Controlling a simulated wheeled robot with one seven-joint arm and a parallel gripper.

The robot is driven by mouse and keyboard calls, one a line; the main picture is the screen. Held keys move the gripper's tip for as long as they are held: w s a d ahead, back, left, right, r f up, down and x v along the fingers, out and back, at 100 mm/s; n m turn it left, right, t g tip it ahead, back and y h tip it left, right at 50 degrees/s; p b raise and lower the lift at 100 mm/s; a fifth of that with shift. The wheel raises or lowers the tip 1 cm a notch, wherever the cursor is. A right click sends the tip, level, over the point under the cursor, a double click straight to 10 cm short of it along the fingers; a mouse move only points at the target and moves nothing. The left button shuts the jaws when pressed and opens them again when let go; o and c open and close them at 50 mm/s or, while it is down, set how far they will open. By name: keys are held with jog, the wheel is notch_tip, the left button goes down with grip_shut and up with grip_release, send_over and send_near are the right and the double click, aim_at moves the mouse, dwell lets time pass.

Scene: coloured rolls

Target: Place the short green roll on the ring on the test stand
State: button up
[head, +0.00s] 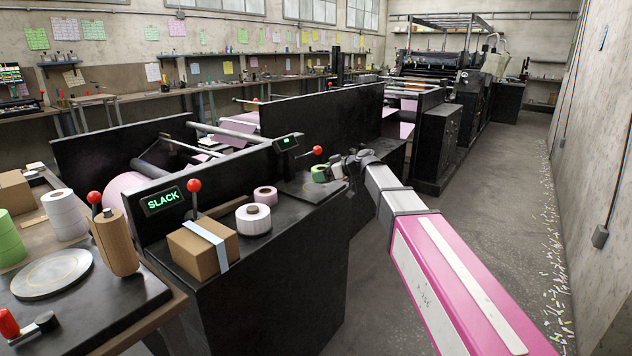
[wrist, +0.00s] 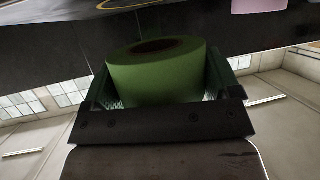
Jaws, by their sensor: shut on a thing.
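The short green roll (head: 319,173) is in my gripper (head: 334,168), above the far right end of the black cabinet top. In the wrist view the green roll (wrist: 157,75) sits between the two jaws, its dark core hole showing. A flat round plate (head: 318,189) lies on the cabinet close below the roll; the gap between them is hard to judge. Part of a yellow ring (wrist: 115,4) shows at the wrist view's top edge. Another round grey plate with a faint ring (head: 50,272) lies on the bench at the front left. Which plate is the test stand's is unclear.
A cardboard box (head: 203,249), a white roll (head: 253,219) and a pink roll (head: 265,196) stand on the cabinet. Red-knobbed levers (head: 195,187) rise from it. A taller green roll (head: 8,240) stands far left.

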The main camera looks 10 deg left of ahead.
jog(key=a, duration=0.3)
jog(key=shift+w, duration=0.35)
jog(key=shift+f, duration=1.8)
jog(key=o, duration=0.8)
jog(key=v, duration=1.2)
